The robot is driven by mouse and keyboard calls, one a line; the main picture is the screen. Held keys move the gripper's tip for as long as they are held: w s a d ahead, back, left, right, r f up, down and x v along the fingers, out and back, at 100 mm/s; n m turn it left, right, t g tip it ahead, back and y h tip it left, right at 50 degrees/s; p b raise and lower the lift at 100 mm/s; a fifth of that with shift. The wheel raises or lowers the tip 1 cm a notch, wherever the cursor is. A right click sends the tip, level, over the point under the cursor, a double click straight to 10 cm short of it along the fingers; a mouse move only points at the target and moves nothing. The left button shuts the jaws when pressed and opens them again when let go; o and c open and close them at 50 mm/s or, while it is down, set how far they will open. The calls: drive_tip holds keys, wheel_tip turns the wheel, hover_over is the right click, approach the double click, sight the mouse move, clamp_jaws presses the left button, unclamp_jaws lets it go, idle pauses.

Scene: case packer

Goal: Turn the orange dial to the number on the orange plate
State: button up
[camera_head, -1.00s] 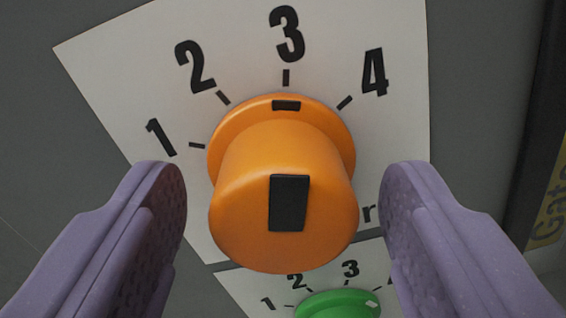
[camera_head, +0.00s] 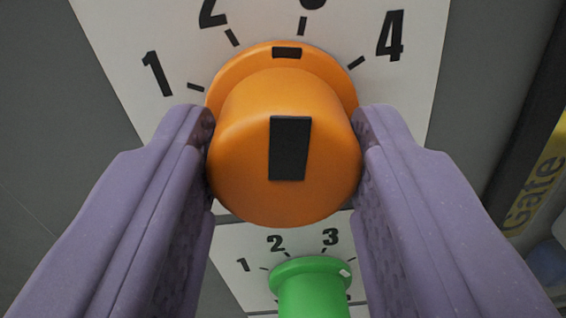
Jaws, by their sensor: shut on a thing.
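The orange dial (camera_head: 240,150) fills the middle of the camera_head view, on a white numbered panel (camera_head: 120,60). Its dark rim mark and black face strip both point up in the picture. The rim mark sits between the ticks for 2 and 3, close to and slightly left of the 3 tick. The 3 is cut off by the top edge. My gripper (camera_head: 284,130) is shut on the dial, with one purple finger against each side. The orange plate with its number is not in view.
A green dial (camera_head: 313,290) with its own numbered panel is just below, between my fingers. Grey wall (camera_head: 60,180) lies to the left.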

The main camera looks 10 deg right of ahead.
drive_tip(key=n+p, duration=0.2)
drive_tip(key=n, duration=0.4)
idle(0.6)
drive_tip(key=o, duration=1.1)
drive_tip(key=shift+c, duration=0.2)
drive_tip(key=v, duration=0.8)
drive_tip(key=shift+p, duration=0.45)
drive_tip(key=shift+w+f, duration=0.1)
